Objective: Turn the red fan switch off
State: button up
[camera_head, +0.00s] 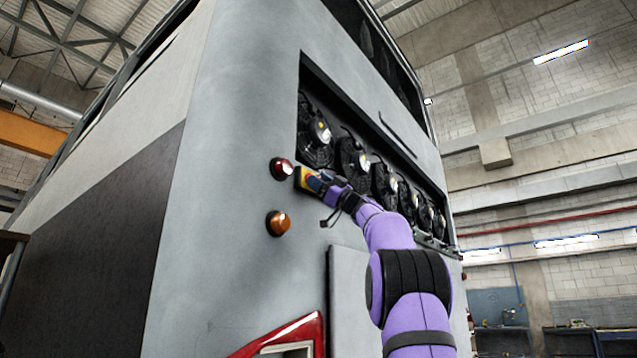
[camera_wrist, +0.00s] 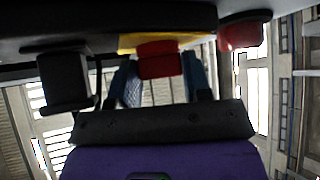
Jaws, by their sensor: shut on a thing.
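The red fan switch (camera_wrist: 160,60) is a red knob on a yellow plate (camera_wrist: 135,42) on the coach's rear, in the wrist view. In the head view the yellow plate (camera_head: 306,180) shows at the lower left corner of the fan opening, with the switch largely hidden by my gripper. My gripper (camera_head: 320,181) is at the switch. Whether the switch stands on or off cannot be told.
A red lamp (camera_head: 282,168) sits just left of the switch, with an orange lamp (camera_head: 278,222) below it. Several black fans (camera_head: 352,158) fill the recess to the right. A grey panel (camera_head: 346,290) is below. The red lamp also shows in the wrist view (camera_wrist: 240,36).

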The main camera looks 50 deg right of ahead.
jog(key=shift+n+g+y, duration=0.3)
jog(key=shift+n, duration=0.3)
jog(key=o, duration=0.9)
